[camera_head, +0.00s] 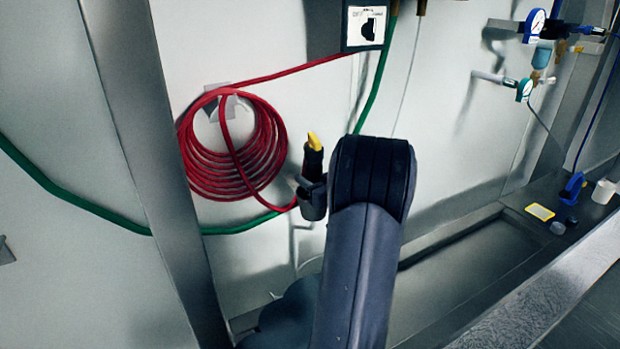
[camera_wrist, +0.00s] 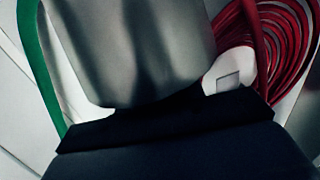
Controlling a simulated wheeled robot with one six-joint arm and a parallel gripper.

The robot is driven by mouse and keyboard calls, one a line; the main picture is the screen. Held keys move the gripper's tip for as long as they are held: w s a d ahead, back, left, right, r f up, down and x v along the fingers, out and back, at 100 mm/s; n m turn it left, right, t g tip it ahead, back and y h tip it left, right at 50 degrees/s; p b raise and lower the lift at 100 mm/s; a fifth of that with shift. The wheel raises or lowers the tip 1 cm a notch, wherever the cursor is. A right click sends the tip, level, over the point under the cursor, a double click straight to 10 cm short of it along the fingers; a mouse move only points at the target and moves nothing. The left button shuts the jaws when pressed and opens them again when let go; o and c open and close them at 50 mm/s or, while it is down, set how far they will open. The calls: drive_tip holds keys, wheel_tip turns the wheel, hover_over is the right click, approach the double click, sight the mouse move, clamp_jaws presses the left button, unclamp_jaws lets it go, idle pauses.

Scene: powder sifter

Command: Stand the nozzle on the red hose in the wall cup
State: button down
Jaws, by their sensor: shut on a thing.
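The nozzle (camera_head: 313,160) is black with a yellow tip and stands nearly upright, tip up, left of my forearm in the head view. My gripper (camera_head: 311,184) is shut on it, mostly hidden behind my arm. The wall cup (camera_head: 313,205) looks dark and sits around or just behind the nozzle's lower part; I cannot tell how deep the nozzle is in it. The red hose (camera_head: 262,160) hangs coiled on the wall and runs to the nozzle's foot. Its coil also shows in the wrist view (camera_wrist: 285,45), beside a large blurred grey shape.
A pale hook (camera_head: 222,100) carries the coil. A green hose (camera_head: 60,185) crosses the wall left and behind. A metal post (camera_head: 150,130) stands left. Gauges (camera_head: 535,25) and a ledge with small items (camera_head: 540,212) are at the right.

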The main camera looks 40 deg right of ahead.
drive_tip(key=shift+f, duration=0.1)
drive_tip(key=c, duration=0.8)
unclamp_jaws()
drive_tip(key=shift+c, duration=0.2)
drive_tip(key=shift+s, duration=0.1)
drive_tip(key=s+a+b, duration=0.1)
drive_tip(key=s, duration=0.9)
drive_tip(key=shift+s, duration=0.3)
